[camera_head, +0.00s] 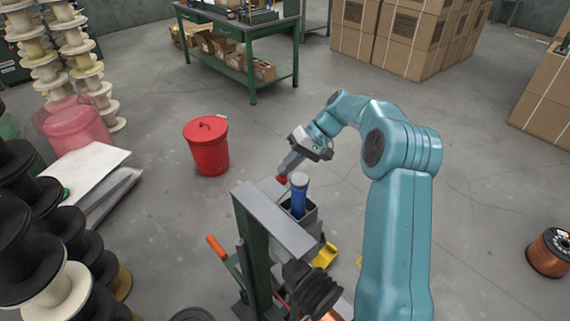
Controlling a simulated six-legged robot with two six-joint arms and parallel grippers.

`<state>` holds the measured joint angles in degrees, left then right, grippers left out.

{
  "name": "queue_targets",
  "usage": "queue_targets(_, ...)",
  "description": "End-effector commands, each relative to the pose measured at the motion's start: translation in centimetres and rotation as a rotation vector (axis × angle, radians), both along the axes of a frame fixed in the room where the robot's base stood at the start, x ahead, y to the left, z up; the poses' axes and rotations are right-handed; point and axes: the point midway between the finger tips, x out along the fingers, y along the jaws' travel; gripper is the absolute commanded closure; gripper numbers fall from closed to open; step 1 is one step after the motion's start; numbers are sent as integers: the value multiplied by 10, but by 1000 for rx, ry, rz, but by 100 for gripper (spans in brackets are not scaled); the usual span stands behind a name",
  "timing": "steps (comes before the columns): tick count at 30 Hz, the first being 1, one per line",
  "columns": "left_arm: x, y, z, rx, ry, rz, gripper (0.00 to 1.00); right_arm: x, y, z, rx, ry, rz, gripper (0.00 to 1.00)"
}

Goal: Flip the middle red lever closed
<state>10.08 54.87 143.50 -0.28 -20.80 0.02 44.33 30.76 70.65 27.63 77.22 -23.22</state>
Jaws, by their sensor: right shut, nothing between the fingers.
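My right gripper (290,165) reaches in from the right on its teal arm. Its fingers are shut and point down to the left. A small red piece (281,179) shows right at the fingertips, beside the top of a green and grey machine frame (272,219). It may be the red lever's end; whether the fingers touch it I cannot tell. An orange-red handle (215,246) on a metal rod sticks out at the frame's left side. I cannot tell which of these is the middle lever, and much of the machine is hidden. My left gripper is not in view.
A blue cylinder (299,195) stands in a grey holder behind the frame. A red lidded bin (207,147) is on the floor. Black and white spools (55,245) crowd the left. A green workbench (240,45) and cartons (400,35) stand behind. The floor between is clear.

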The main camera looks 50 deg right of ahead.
Motion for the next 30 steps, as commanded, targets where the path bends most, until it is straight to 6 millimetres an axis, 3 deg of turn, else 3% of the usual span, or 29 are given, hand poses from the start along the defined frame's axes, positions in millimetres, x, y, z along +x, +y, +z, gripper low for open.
queue_targets(19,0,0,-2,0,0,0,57,1,-4,-1,-4,3,-2,100)
queue_targets(23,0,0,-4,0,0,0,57,-6,-15,12,-5,1,-3,100)
queue_targets(30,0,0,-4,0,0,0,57,-27,-47,58,-6,-1,-3,100)
